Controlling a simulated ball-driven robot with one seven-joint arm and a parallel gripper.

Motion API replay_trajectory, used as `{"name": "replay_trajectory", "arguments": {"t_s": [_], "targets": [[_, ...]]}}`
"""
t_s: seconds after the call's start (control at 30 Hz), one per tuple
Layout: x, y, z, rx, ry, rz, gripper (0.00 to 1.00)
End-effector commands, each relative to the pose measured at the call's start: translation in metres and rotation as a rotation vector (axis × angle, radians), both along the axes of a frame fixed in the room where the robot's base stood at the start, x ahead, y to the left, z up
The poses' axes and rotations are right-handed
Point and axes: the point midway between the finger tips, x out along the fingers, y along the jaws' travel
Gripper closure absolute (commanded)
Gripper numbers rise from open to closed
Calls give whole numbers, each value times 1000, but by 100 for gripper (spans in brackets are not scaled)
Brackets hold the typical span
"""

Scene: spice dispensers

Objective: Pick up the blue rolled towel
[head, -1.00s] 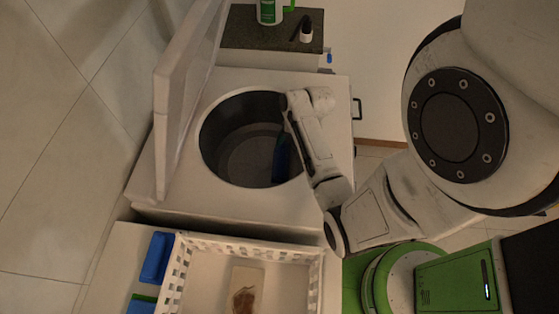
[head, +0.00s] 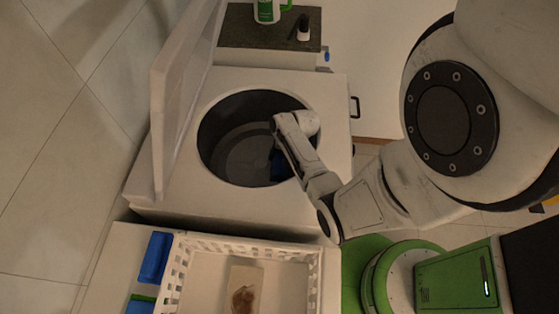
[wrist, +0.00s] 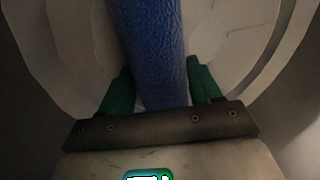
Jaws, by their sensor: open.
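The blue rolled towel (wrist: 150,40) stretches from the top of the wrist view down between my fingers. It also shows as a dark blue patch (head: 278,165) inside the drum in the head view, partly hidden by my arm. My gripper (wrist: 157,82) is open, with one green finger on each side of the towel. A narrow gap shows at the left finger; I cannot tell whether the right finger touches it. In the head view my fingers are hidden in the drum.
The drum (head: 225,150) is in a white top-opening washer (head: 165,200) with its lid (head: 175,90) raised on the left. A white basket (head: 200,243) stands in front, with a blue item (head: 157,257) beside it. Bottles stand on a dark counter (head: 240,28) behind.

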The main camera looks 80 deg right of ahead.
Motion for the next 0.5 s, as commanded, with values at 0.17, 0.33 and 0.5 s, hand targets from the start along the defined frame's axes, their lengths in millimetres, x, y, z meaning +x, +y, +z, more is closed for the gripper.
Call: {"name": "replay_trajectory", "arguments": {"t_s": [0.17,0.33,0.5], "targets": [[0,0,0,0,0,0,39],[0,0,0,0,0,0,55],[0,0,0,0,0,0,71]]}}
